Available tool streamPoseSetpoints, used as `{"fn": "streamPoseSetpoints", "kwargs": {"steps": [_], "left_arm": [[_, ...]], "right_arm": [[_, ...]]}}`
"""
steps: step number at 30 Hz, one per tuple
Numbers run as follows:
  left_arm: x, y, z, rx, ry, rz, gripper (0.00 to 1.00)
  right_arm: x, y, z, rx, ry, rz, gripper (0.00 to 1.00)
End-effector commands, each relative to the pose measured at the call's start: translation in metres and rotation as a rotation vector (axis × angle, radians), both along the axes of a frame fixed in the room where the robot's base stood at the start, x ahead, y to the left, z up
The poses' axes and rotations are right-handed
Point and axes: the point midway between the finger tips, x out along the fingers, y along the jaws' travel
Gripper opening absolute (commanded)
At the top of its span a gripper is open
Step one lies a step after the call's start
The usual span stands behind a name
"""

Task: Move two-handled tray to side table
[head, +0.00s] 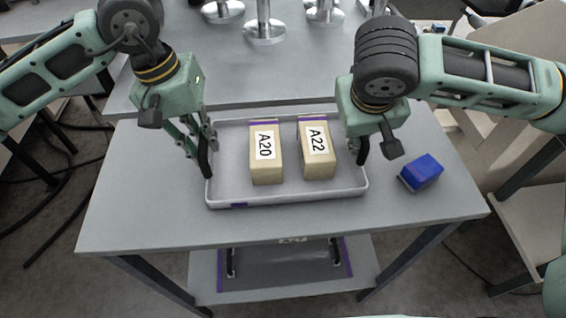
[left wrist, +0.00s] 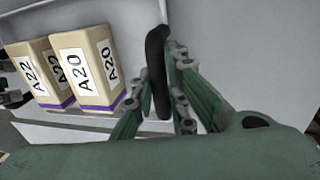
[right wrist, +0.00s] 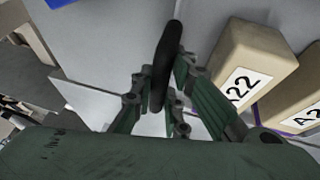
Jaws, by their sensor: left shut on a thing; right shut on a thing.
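The two-handled tray (head: 225,196) is light grey with a raised rim and sits on or just above a grey table in the head view; I cannot tell if it touches. It holds two tan boxes, A20 (head: 266,172) and A22 (head: 317,165), both upright. My left gripper (head: 209,150) is shut on the tray's black left handle, which shows in the left wrist view (left wrist: 158,75). My right gripper (head: 362,148) is shut on the black right handle, which shows in the right wrist view (right wrist: 165,65).
The grey table (head: 140,200) has free room left of the tray. A blue box (head: 422,172) lies to the right of the tray. Behind is another grey surface (head: 300,80) with several metal posts (head: 265,30). A lower shelf (head: 205,280) shows beneath the table.

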Motion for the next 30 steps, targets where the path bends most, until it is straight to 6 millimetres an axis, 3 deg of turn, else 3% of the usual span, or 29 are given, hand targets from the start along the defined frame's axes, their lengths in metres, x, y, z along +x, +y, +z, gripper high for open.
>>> {"fn": "streamPoseSetpoints", "kwargs": {"steps": [1, 2, 8, 20, 30], "left_arm": [[0.002, 0.003, -0.005, 0.003, -0.006, 0.007, 0.0], [0.002, 0.003, -0.002, 0.005, -0.004, 0.007, 0.16], [0.002, 0.003, -0.001, 0.004, -0.003, 0.007, 0.32], [0.002, 0.003, 0.006, 0.003, -0.004, 0.005, 0.32], [0.001, 0.014, 0.074, -0.002, -0.007, 0.004, 0.32]], "right_arm": [[-0.001, -0.004, -0.007, -0.011, 0.005, -0.003, 0.0], [-0.001, -0.004, -0.004, -0.011, 0.007, -0.003, 0.16], [-0.001, -0.003, -0.003, -0.008, 0.006, -0.003, 0.33], [-0.001, -0.001, -0.002, -0.004, 0.003, -0.001, 0.33], [0.0, -0.002, -0.002, -0.005, 0.002, -0.002, 0.33]]}}
